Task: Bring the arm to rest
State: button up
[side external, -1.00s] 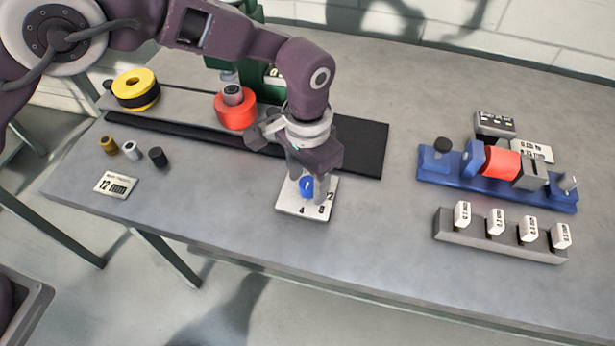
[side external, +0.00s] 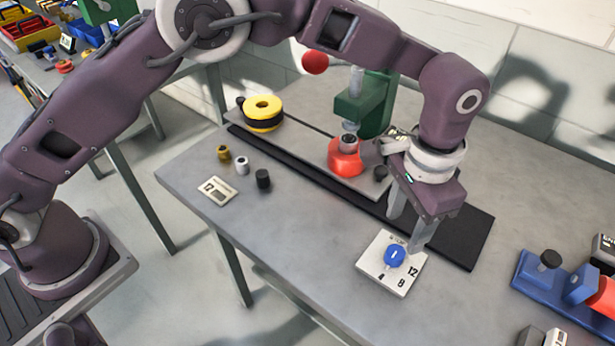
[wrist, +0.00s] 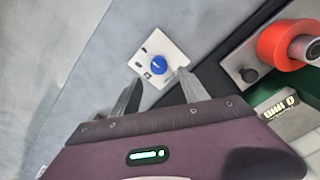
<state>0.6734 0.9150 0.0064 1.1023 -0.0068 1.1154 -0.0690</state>
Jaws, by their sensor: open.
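My gripper (side external: 406,232) is open and empty, with its two fingers spread above a white dial plate (side external: 405,283). The plate lies on the bench and carries a blue knob (side external: 395,256) with a white pointer line and the numbers 4, 8 and 12 near its edge. The fingers are apart from the knob. In the wrist view, my gripper (wrist: 160,77) frames the blue knob (wrist: 158,65), which sits just beyond the fingertips on the plate (wrist: 172,48).
A yellow spool (side external: 263,108), small cylinders and a "12 mm" card (side external: 217,190) are at left. A blue fixture (side external: 535,280) is at right. The bench front is clear.

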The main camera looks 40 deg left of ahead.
jog(key=a+r+n+t+h, duration=0.1)
jog(key=a+r+n+t, duration=0.1)
jog(key=a+r, duration=0.55)
jog(key=a+r+n+t+h, duration=0.1)
jog(key=a+r+n+t, duration=0.3)
jog(key=r, duration=0.7)
jog(key=a+r+t+h, duration=0.1)
jog(key=a+r, duration=0.6)
jog(key=r, duration=0.3)
jog(key=s+a+f+n+y, duration=0.1)
jog(key=s+a+f+y, duration=0.1)
jog(key=s+a, duration=0.85)
jog(key=s+a+f+g+y, duration=0.1)
jog(key=s+a+f, duration=0.1)
jog(key=s+f, duration=0.7)
jog(key=s, duration=0.3)
jog(key=shift+s+f, duration=0.15)
jog(key=shift+s, duration=0.1)
